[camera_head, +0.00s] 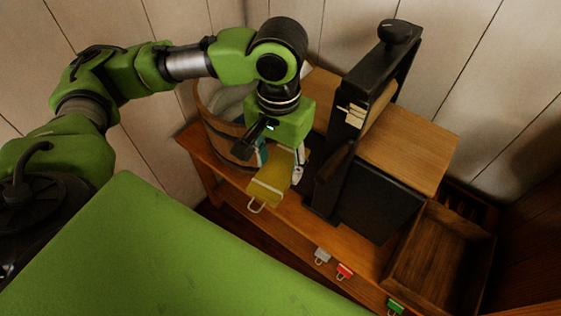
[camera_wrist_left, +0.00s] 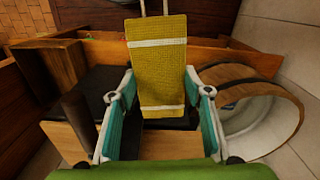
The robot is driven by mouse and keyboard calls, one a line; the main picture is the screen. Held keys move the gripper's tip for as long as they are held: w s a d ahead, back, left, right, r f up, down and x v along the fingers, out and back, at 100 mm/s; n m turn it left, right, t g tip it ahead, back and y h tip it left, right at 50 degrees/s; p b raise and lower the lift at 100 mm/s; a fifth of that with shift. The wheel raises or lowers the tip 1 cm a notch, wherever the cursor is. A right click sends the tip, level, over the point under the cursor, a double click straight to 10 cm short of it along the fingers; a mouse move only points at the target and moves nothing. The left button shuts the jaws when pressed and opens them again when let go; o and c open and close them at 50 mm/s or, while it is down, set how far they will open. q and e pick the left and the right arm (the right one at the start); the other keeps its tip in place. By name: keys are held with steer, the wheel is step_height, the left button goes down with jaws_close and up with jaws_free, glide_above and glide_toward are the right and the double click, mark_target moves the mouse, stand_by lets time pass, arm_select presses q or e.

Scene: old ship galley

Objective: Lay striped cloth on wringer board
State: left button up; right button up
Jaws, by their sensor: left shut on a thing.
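My left gripper (camera_head: 285,168) is shut on the striped cloth (camera_head: 268,190), a mustard-yellow piece with white bands. In the left wrist view the cloth (camera_wrist_left: 157,75) reaches out flat between the teal-padded fingers (camera_wrist_left: 160,100), with a wire loop at its far end. The gripper holds it near the wooden tub, left of the wringer. The wringer has a black upright frame (camera_head: 333,180) and a pale wooden board (camera_head: 405,150) on its right. The cloth is apart from that board. My right gripper is not in view.
A round wooden tub (camera_head: 213,132) stands behind the gripper, partly hidden by my arm. An open wooden tray (camera_head: 430,262) stands right of the wringer. White (camera_head: 322,256), red (camera_head: 344,271) and green (camera_head: 396,306) clips sit along the bench's front edge. The board's visible top is bare.

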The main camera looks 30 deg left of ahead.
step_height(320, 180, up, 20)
steer(key=p, duration=1.9)
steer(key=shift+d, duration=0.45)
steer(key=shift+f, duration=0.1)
